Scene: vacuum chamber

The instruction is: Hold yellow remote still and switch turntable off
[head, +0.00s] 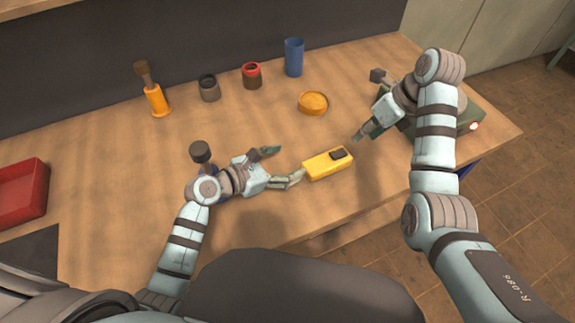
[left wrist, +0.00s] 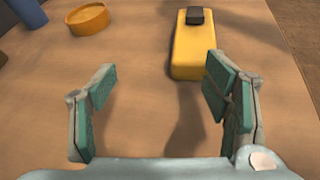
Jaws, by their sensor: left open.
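The yellow remote (head: 325,163) lies on the wooden table, with a dark button or switch (head: 339,155) on its far end. My left gripper (head: 281,163) is open and empty, just left of the remote. In the left wrist view the remote (left wrist: 190,50) lies ahead of the spread fingers (left wrist: 160,72), nearer the right finger, not between them. My right gripper (head: 362,132) is just right of and beyond the remote; its jaw opening is unclear. A dark green box (head: 466,118) with a pale reddish knob, perhaps the turntable, is partly hidden behind my right arm.
A red tray (head: 22,194) is at far left. The table's front edge is close to the remote.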

